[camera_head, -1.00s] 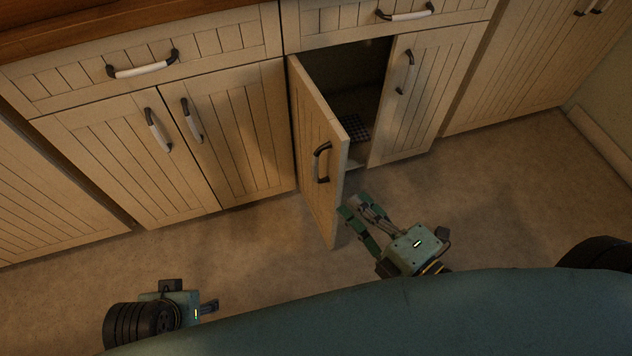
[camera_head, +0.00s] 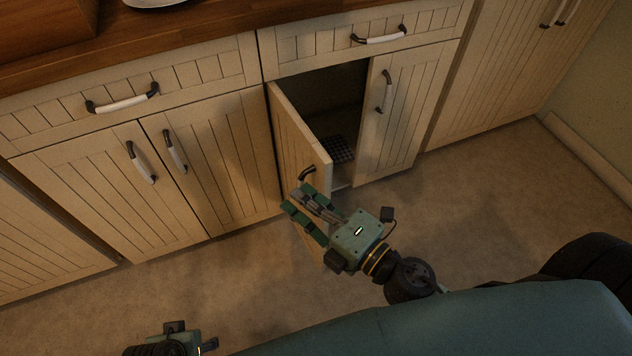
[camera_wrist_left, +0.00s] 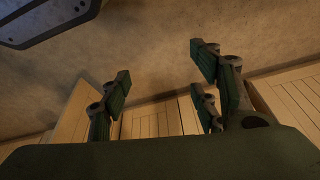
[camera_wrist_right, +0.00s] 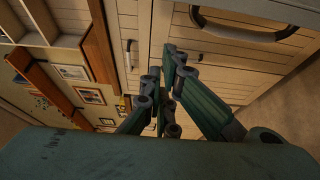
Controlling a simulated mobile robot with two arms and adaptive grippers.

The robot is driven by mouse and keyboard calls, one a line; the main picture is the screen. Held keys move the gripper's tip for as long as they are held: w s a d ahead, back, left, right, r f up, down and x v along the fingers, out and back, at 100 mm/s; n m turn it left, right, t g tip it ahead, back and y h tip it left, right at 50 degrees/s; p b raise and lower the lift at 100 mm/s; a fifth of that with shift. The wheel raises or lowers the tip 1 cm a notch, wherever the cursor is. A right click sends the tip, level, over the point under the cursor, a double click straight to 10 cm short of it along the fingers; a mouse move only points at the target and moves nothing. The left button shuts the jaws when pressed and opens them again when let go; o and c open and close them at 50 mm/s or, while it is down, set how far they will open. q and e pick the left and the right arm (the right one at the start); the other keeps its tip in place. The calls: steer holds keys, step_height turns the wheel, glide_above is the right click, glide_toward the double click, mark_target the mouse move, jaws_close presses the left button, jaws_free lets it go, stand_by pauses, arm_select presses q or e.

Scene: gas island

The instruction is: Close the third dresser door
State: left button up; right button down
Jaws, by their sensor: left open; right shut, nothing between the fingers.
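The open dresser door (camera_head: 295,135) is cream, slatted wood with a dark handle (camera_head: 308,172) near its top free edge. It stands swung out from the cabinet, showing a dark interior (camera_head: 325,105). My right gripper (camera_head: 297,197) is shut and empty. In the head view it overlaps the door's lower part, just below the handle, and hides some of it; I cannot tell if it touches. It also shows in the right wrist view (camera_wrist_right: 168,75). My left gripper (camera_head: 208,345) is low at the bottom edge, away from the door; the left wrist view shows its fingers open (camera_wrist_left: 160,85).
Closed doors (camera_head: 215,150) stand left of the opening and another closed door (camera_head: 400,110) stands right of it. Drawers with white handles (camera_head: 380,38) sit above. A wooden countertop (camera_head: 200,25) runs along the top. The floor (camera_head: 480,180) in front is clear.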

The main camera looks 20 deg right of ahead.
arm_select(q)
steer(key=shift+r+b, duration=0.4)
steer(key=shift+r, duration=0.3)
arm_select(e)
steer(key=shift+w+d, duration=0.45)
steer(key=shift+d, duration=0.4)
steer(key=shift+w+d, duration=0.45)
steer(key=shift+d, duration=0.35)
